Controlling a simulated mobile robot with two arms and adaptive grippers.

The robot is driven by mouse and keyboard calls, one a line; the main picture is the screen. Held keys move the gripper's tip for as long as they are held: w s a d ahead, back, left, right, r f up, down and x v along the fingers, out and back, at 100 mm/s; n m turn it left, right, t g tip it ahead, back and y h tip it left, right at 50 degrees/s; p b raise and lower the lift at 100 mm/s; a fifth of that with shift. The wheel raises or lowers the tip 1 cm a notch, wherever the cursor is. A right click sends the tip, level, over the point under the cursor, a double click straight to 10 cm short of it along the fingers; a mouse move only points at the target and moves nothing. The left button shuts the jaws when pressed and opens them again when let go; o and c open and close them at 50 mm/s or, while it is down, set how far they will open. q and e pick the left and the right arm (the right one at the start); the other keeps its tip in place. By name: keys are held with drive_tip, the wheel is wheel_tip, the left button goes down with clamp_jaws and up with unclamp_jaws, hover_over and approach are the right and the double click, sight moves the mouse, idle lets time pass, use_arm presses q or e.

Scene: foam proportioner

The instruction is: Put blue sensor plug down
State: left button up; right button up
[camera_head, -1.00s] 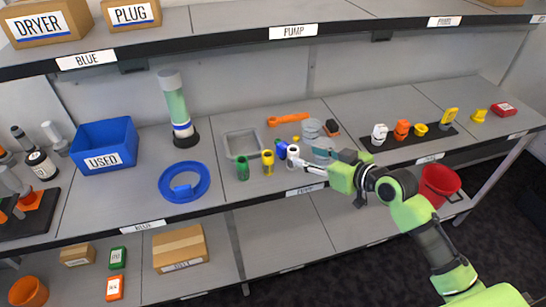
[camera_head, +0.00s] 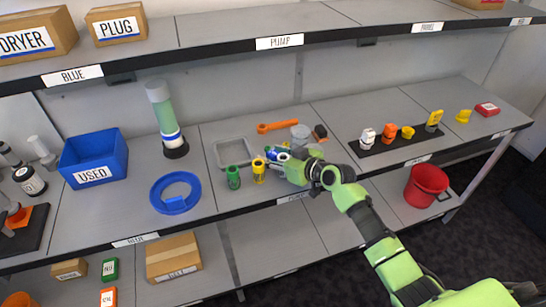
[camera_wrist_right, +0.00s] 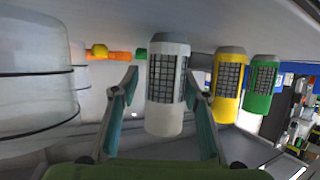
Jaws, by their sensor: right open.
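A small blue piece (camera_head: 271,154), likely the blue sensor plug, shows at the tip of my right gripper (camera_head: 277,160) in the head view. It is too small and covered to tell its exact pose. In the right wrist view, the two fingers of my right gripper (camera_wrist_right: 163,115) stand apart, one on each side of a white cylinder (camera_wrist_right: 166,112) with a dark grid. I cannot tell whether they touch it. No blue plug is clear there. A yellow cylinder (camera_head: 259,171) and a green cylinder (camera_head: 233,177) stand left of the gripper. My left gripper is not in view.
A grey tray (camera_head: 222,163) lies behind the cylinders, with an orange tool (camera_head: 277,127) at the back. Clear containers (camera_head: 300,133) stand close behind the gripper. A blue ring (camera_head: 157,194) and a blue USED bin (camera_head: 72,163) are further left. An upper shelf overhangs.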

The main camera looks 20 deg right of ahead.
drive_tip(key=shift+w+a+f, duration=0.15)
drive_tip(key=shift+w, duration=0.15)
clamp_jaws()
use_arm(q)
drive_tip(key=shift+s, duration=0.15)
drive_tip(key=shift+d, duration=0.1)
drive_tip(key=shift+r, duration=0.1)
